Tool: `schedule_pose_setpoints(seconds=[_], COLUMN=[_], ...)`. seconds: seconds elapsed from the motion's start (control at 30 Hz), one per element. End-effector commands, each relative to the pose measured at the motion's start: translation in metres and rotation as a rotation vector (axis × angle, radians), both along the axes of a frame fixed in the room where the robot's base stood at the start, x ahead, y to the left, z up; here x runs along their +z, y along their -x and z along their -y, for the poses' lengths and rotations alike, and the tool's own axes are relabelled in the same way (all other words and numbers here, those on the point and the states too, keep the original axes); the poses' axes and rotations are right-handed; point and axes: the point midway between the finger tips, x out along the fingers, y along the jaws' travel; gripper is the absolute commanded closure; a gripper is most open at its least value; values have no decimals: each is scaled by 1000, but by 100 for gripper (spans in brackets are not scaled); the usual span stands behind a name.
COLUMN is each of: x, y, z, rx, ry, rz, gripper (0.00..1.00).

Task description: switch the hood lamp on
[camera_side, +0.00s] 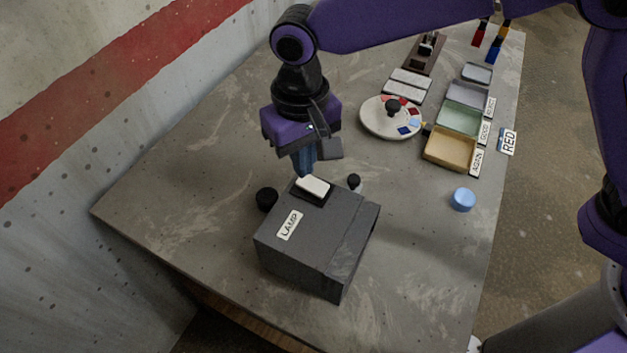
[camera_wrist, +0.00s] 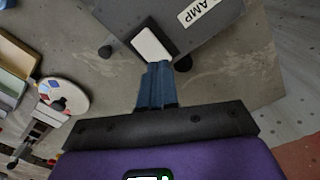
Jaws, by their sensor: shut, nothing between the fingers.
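The hood is a dark grey box (camera_side: 318,243) with a LAMP label (camera_side: 289,226), standing on the near part of the table. A white rocker switch (camera_side: 314,186) in a black frame sits on its top at the back edge; it also shows in the wrist view (camera_wrist: 152,45). My gripper (camera_side: 304,172) is shut and empty, its blue fingers pointing down just behind the switch. In the wrist view the fingertips (camera_wrist: 157,66) are close to the switch's edge; I cannot tell whether they touch it. No lamp light is visible.
Black knobs stand at the hood's left (camera_side: 267,199) and back right (camera_side: 354,181). A light blue disc (camera_side: 462,199) lies to the right. Farther back are a round dial plate (camera_side: 391,118), a tan tray (camera_side: 450,149) and a green tray (camera_side: 459,118). The table's left part is clear.

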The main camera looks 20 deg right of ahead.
Motion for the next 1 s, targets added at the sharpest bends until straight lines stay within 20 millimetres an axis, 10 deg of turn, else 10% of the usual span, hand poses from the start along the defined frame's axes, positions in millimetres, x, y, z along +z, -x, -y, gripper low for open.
schedule_pose_setpoints(seconds=[1.0], x=[-8], y=[0], z=[0], rx=[0], ry=[1], rz=[-1], gripper=[100])
